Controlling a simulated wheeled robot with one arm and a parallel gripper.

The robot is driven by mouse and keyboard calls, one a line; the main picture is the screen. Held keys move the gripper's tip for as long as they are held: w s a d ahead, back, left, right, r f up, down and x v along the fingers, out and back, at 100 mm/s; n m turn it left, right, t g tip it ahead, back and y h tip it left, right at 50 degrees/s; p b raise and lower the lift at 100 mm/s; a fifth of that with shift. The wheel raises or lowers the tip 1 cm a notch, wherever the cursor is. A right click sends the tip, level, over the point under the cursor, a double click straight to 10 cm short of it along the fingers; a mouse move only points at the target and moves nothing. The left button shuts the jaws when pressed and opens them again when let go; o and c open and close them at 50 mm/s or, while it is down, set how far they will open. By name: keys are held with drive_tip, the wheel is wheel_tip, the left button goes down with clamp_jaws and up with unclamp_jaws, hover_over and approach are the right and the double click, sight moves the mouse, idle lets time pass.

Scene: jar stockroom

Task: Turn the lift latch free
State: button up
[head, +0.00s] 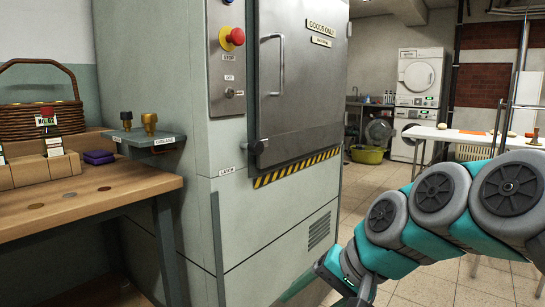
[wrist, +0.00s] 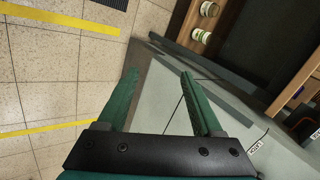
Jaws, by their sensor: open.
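The lift (head: 215,130) is a tall grey-green cabinet with a metal door (head: 297,85) marked for goods only. A dark latch (head: 257,146) sits at the door's lower left corner, and a small latch label (head: 227,171) is on the cabinet below and left of it. My gripper (wrist: 158,76) has two green fingers standing apart with nothing between them. In the head view it is low, near the foot of the lift, below and right of the latch, and partly cut off. The wrist view shows the label (wrist: 258,143) at right; I cannot make out the latch clearly there.
A wooden bench (head: 75,195) with a wicker basket (head: 42,108) stands left of the lift. A control panel with a red button (head: 234,37) is above the latch. The tiled floor right of the lift is open; a white table (head: 465,137) stands farther back.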

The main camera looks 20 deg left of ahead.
drive_tip(key=shift+o, duration=0.6)
drive_tip(key=w+a+r+m+y+b, duration=0.1)
drive_tip(key=w+a+r+y, duration=0.2)
drive_tip(key=w+a+r, duration=0.3)
drive_tip(key=shift+w+a+r+m+t+y, duration=0.3)
drive_tip(key=shift+a+r+m, duration=0.1)
drive_tip(key=shift+a+r, duration=0.15)
drive_tip(key=m+t+y+b, duration=0.4)
drive_tip(key=m+t+y, duration=0.15)
drive_tip(key=m, duration=0.35)
approach(260, 150)
drive_tip(key=x, duration=0.3)
drive_tip(key=shift+g+y, duration=0.25)
drive_tip(key=shift+g, duration=0.3)
drive_tip(key=shift+r+x, duration=0.2)
drive_tip(key=shift+x, duration=3.6)
drive_tip(key=shift+w, duration=0.2)
drive_tip(key=shift+f, duration=0.1)
clamp_jaws()
